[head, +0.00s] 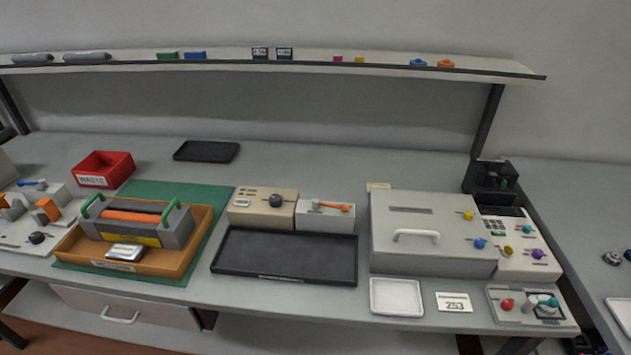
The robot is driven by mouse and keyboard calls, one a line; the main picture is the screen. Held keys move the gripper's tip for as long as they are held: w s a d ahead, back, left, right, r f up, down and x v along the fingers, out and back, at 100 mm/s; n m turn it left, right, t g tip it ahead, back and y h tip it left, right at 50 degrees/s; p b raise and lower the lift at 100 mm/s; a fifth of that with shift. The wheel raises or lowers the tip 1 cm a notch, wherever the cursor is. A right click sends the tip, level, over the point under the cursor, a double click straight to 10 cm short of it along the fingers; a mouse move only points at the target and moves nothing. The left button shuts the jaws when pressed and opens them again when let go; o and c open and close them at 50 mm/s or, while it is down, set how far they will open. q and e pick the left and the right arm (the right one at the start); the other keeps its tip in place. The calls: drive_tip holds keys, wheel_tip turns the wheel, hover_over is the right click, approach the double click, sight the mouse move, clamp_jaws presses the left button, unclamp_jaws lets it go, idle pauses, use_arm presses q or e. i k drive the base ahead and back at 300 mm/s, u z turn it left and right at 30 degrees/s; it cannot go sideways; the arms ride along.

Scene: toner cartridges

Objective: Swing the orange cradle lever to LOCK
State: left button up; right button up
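An orange lever (335,206) sits on top of a small light-grey box (325,220) in the middle of the bench, its arm pointing to the right. Any LOCK marking is too small to read. A grey cradle-like unit (172,234) with green handles and an orange roller (132,216) stands in an orange-brown tray (190,254) at the left. Another orange part (48,209) is on the grey fixture at the far left; I cannot tell whether it is a lever. Neither gripper shows.
A beige box (262,211) with a dark knob adjoins the grey box, with an empty black tray (285,262) in front. A large grey machine (430,235) stands to the right. A red waste bin (103,168) and a shelf (220,65) are behind.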

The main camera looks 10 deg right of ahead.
sight(344, 208)
drive_tip(key=k, duration=1.35)
drive_tip(key=u, duration=0.7)
drive_tip(key=i, duration=1.75)
drive_tip(key=z, duration=0.6)
